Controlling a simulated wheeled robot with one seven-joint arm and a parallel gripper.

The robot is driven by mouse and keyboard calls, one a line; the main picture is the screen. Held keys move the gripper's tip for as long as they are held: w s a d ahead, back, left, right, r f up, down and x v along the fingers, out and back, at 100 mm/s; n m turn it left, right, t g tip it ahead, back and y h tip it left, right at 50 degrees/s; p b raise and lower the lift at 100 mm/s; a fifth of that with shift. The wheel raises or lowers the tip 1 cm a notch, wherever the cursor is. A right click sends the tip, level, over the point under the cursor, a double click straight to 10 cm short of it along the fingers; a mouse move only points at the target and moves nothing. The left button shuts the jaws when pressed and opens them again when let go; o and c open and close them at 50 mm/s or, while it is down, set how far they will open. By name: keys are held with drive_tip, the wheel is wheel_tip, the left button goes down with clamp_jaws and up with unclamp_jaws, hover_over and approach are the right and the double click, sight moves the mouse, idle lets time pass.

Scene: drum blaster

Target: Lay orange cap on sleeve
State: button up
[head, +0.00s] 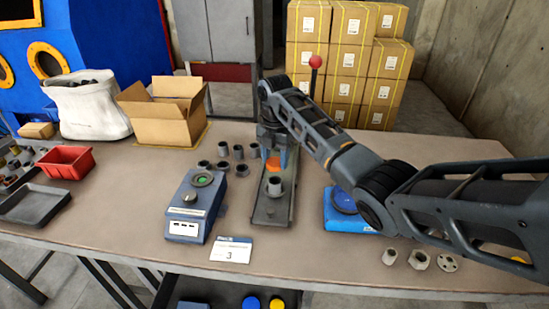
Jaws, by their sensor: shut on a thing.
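The orange cap (275,163) shows between the blue fingertips of my gripper (275,158), which is shut on it. A grey sleeve (274,186) stands upright on a long dark metal fixture (272,213) in the middle of the table. My gripper and the cap are at the far end of this fixture, just behind the sleeve in the picture. I cannot tell the cap's height above the fixture.
A blue-grey device (196,207) stands left of the fixture, with several grey cylinders (238,152) behind it. A blue block (342,213) lies to the right, under my arm. An open carton (160,115) and a red bin (67,162) are further left. A red-knobbed lever (315,63) rises behind.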

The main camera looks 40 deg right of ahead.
drive_tip(key=shift+f+b, duration=1.75)
drive_tip(key=shift+f, duration=0.9)
drive_tip(key=shift+f+p, duration=0.3)
idle(0.5)
drive_tip(key=o, duration=1.4)
drive_tip(key=shift+r, duration=0.1)
